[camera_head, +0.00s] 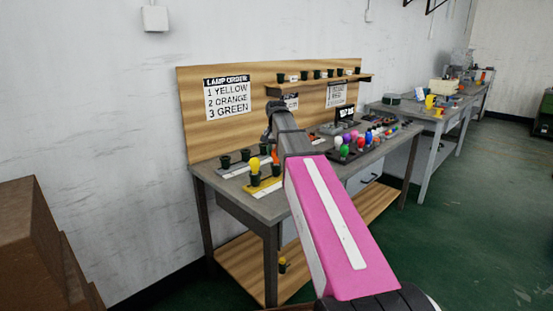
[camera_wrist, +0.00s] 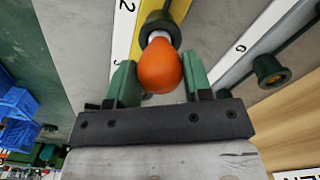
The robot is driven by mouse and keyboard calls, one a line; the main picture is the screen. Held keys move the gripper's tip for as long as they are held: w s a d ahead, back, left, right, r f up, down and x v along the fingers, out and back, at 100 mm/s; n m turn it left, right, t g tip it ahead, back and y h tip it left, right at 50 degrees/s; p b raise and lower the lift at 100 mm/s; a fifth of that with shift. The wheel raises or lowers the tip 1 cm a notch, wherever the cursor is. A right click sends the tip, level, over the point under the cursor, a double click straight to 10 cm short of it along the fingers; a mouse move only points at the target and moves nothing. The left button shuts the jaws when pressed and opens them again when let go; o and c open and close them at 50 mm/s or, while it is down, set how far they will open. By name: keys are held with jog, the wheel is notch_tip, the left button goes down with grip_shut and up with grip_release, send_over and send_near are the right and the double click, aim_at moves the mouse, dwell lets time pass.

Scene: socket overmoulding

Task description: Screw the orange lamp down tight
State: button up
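The orange lamp (camera_wrist: 160,67) stands in a dark socket (camera_wrist: 160,28) in the wrist view. A white neck shows between bulb and socket. My gripper (camera_wrist: 160,72) has its two green fingers on either side of the bulb, very close to it. I cannot tell whether both fingers press on it. The socket sits on a yellow strip with a white numbered label, which also shows on the near bench (camera_head: 262,187). In the head view, a yellow lamp (camera_head: 255,165) stands in a socket on this strip. My arm partly hides the area beside it.
Coloured lamps (camera_head: 345,150) stand in a rack to the right. A lamp order sign (camera_head: 227,96) lists yellow, orange, green. A shelf (camera_head: 315,84) with sockets runs along the back board.

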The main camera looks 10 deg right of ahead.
jog(key=m, duration=0.3)
jog(key=shift+m, duration=0.3)
jog(key=shift+c, duration=0.3)
jog(key=shift+m, duration=0.5)
jog(key=m, duration=0.3)
jog(key=shift+m, duration=0.8)
jog(key=m, duration=0.4)
jog(key=shift+f+m, duration=0.1)
jog(key=shift+m, duration=0.2)
